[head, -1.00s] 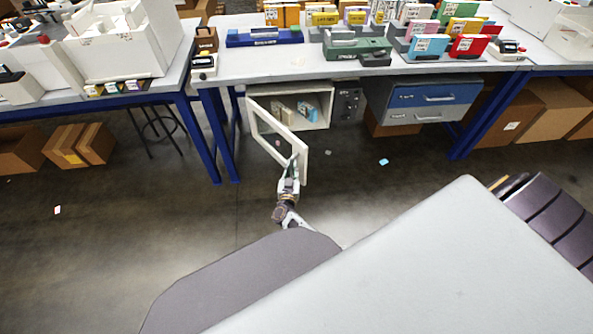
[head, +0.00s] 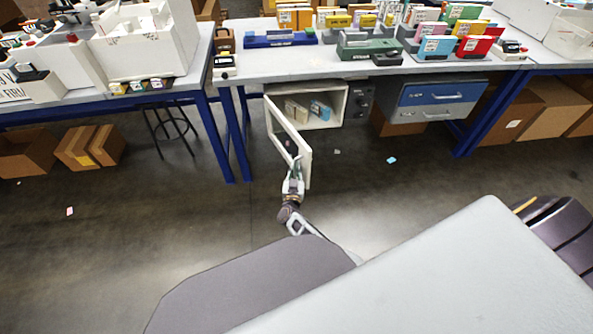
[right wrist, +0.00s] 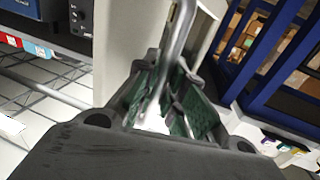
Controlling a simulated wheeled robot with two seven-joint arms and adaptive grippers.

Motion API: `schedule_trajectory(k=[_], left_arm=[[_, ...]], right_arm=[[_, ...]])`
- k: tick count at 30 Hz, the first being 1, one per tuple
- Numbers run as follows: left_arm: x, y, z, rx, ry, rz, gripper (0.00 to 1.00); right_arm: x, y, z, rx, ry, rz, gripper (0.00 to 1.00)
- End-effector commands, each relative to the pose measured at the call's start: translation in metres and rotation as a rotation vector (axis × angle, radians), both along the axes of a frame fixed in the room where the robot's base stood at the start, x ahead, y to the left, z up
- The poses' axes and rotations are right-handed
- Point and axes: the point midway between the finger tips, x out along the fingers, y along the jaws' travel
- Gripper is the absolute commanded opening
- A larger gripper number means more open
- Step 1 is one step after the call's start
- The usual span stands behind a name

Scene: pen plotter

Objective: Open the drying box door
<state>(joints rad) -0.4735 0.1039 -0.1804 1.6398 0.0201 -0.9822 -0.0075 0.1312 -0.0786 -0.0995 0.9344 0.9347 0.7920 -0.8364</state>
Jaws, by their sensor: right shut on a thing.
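The drying box (head: 341,108) is a white box under the middle table with a dark control panel (head: 359,101) on its right. Its white framed door (head: 307,170) stands wide open, hinged at the box's left side and swung out toward me. My right gripper (head: 295,172) is at the door's free edge, shut on the metal door handle. In the right wrist view the bar handle (right wrist: 178,45) runs between the green-padded fingers (right wrist: 168,100), beside the white door (right wrist: 215,22). My left gripper is not in view.
Small cards (head: 319,110) stand inside the box on a rack. Blue table legs (head: 222,140) stand left of the door. A blue and grey drawer unit (head: 436,98) hangs at the right. Cardboard boxes (head: 88,146) sit at the left. The floor around the door is mostly clear.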

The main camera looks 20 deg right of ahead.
Motion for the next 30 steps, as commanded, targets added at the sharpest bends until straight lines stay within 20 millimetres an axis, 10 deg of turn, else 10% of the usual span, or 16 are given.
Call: schedule_trajectory(k=[11, 17, 30], left_arm=[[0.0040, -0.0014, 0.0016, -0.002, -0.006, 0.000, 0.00], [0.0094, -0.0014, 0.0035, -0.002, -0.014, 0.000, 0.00], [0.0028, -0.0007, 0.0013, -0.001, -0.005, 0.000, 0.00]], right_arm=[[0.0004, 0.0007, -0.0003, -0.002, 0.002, 0.003, 0.00], [0.0005, 0.0005, -0.0001, -0.002, 0.001, 0.002, 0.33], [0.0000, -0.0002, 0.0003, -0.001, 0.000, 0.000, 0.34]])
